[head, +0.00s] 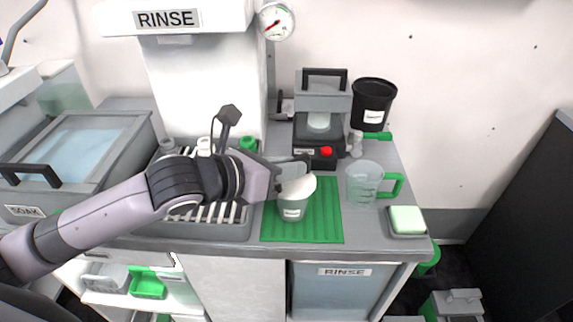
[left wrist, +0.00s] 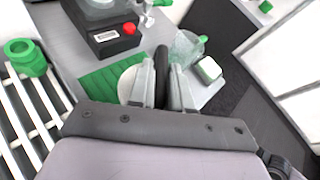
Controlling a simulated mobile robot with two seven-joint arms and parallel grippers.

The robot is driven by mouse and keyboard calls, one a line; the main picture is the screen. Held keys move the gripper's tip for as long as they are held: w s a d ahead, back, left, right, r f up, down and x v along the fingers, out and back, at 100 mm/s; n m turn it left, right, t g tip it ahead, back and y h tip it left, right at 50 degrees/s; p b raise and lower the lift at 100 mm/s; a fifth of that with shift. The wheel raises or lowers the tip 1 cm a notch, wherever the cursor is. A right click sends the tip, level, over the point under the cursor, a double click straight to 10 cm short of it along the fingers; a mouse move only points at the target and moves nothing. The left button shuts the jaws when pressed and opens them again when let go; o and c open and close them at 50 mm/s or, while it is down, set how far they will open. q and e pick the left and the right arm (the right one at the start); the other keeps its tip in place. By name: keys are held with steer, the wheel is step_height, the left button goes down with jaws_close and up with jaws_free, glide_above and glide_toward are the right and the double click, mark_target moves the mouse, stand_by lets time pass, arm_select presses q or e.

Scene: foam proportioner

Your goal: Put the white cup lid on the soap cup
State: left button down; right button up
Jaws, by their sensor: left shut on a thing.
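The soap cup (head: 292,208), pale and translucent with a label, stands upright on the green mat (head: 330,225). The white cup lid (head: 299,188) is at the cup's mouth and looks slightly tilted. I cannot tell whether it is seated on the rim. My left gripper (head: 300,172) reaches in from the left and is shut on the lid at its far side. In the left wrist view the lid (left wrist: 128,84) shows as a white disc beside the fingers (left wrist: 166,84), which partly hide it. The cup's body is hidden there. My right gripper is out of view.
A grey machine (head: 319,120) with a red button stands behind. A slatted drying rack (head: 222,215) lies left. The mat's front is clear.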

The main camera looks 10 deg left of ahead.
arm_select(q)
steer(key=shift+f, duration=0.2)
steer(key=c, duration=1.3)
jaws_free()
steer(key=shift+c, duration=0.2)
steer(key=p+v, duration=0.3)
steer(key=v, duration=0.8)
